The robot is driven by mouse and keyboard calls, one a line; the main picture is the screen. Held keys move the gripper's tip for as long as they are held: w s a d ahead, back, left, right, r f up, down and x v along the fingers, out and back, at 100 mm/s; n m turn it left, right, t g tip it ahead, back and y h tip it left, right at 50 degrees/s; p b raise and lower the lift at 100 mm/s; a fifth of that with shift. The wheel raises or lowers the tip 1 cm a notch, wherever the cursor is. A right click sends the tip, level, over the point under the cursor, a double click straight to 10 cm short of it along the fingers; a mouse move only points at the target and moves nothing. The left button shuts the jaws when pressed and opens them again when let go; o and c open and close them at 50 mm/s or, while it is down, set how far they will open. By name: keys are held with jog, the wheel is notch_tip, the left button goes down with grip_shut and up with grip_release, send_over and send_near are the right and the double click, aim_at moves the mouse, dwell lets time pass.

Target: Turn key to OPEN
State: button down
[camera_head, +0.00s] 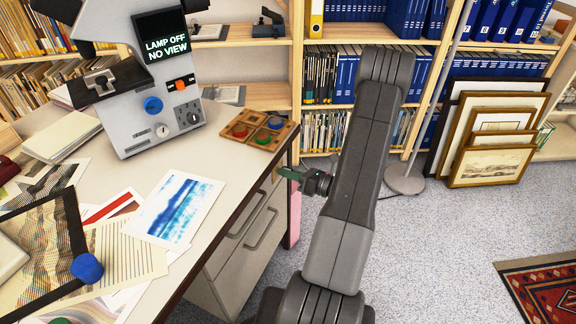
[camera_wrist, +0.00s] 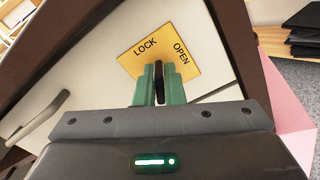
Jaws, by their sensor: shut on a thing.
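A yellow plate (camera_wrist: 187,68) printed LOCK and OPEN is fixed to the pale drawer front (camera_wrist: 110,55) in the wrist view. A dark key (camera_wrist: 159,82) stands out in front of the plate, its upper end near the gap between the two words. Which word it is set to I cannot tell. My gripper (camera_wrist: 160,84) has green fingers closed on the key, one on each side. In the head view my gripper (camera_head: 291,174) is at the desk's right end, near the top of the drawers; the key is hidden there.
Drawer handles (camera_head: 243,209) stick out left of and below my gripper. A pink sheet (camera_head: 294,216) hangs beside the drawers. The desk top (camera_head: 205,160) overhangs above, carrying prints and a grey viewer (camera_head: 160,100). Open carpet lies to the right.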

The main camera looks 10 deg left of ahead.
jog(key=m+p, duration=0.4)
jog(key=m, duration=0.2)
jog(key=shift+r+p, duration=0.15)
jog(key=shift+p, duration=0.15)
jog(key=m+p, duration=0.2)
jog(key=m, duration=0.4)
jog(key=shift+p, duration=0.3)
jog(key=c, duration=1.6)
grip_release()
jog(key=shift+o, duration=0.2)
jog(key=v, duration=1.4)
